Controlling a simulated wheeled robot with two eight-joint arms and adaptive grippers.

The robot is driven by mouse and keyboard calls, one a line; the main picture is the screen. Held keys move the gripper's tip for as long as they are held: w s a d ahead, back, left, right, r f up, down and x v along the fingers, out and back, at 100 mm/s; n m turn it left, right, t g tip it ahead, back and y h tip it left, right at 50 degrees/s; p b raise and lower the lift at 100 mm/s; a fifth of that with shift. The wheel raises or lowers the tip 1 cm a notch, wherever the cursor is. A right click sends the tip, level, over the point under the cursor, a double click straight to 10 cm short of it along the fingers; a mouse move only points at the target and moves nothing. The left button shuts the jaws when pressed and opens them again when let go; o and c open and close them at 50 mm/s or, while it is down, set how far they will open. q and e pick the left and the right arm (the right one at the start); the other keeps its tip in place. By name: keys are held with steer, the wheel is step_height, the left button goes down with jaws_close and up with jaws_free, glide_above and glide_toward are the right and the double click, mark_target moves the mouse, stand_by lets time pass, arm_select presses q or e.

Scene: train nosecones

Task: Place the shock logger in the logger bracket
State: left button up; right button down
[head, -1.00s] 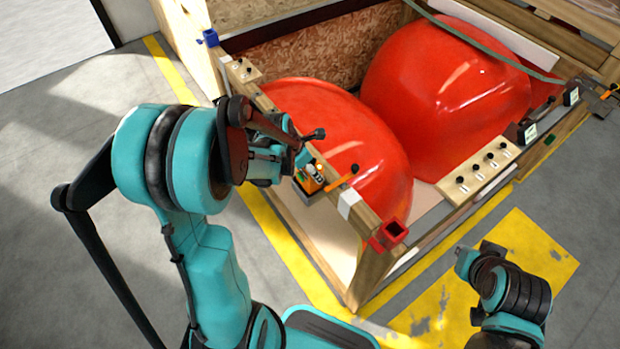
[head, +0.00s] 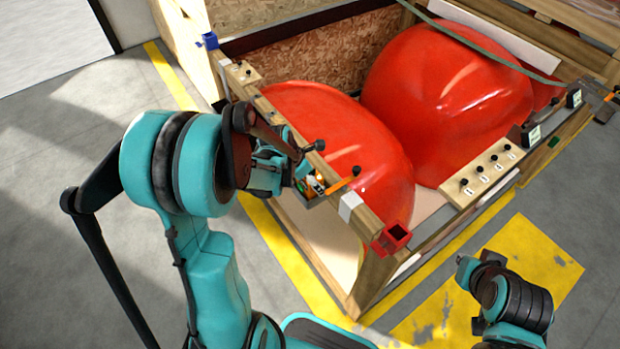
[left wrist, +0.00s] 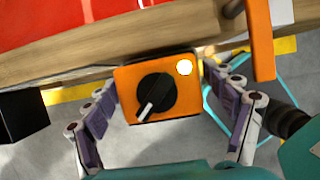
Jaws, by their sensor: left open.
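The shock logger is an orange box (left wrist: 157,92) with a black knob and a bright round light, centred in the left wrist view against the crate's wooden beam. In the head view the logger (head: 318,182) is small and partly covered by my gripper. A dark holder (head: 309,199), seemingly the logger bracket, shows at its lower edge; how deeply the logger sits in it cannot be told. My left gripper (left wrist: 165,112) is open, with a finger on each side of the logger. My right gripper (head: 466,268) is low at the right, empty-looking, its jaws unclear.
The wooden crate (head: 362,282) holds large red nosecones (head: 440,100). An orange lever (head: 341,186) sits on the beam just right of the logger. A red corner block (head: 391,238) and a panel with several knobs (head: 485,172) are further right.

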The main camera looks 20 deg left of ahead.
arm_select(q)
steer(key=shift+r, duration=0.2)
steer(key=p+v, duration=0.4)
steer(key=v, duration=0.7)
steer(key=s+d+r+m+t+y, duration=0.1)
steer(key=s+d+r+m, duration=0.3)
steer(key=m, duration=1.1)
steer(key=s+d+r+m+t+y, duration=0.1)
steer(key=s+d+r+m, duration=0.3)
steer(key=m, duration=1.1)
steer(key=s+t, duration=0.1)
steer(key=s, duration=0.2)
steer(key=shift+s+d, duration=0.2)
steer(key=shift+d, duration=0.15)
step_height(320, 180, down, 5)
steer(key=b, duration=0.4)
steer(key=shift+r, duration=0.1)
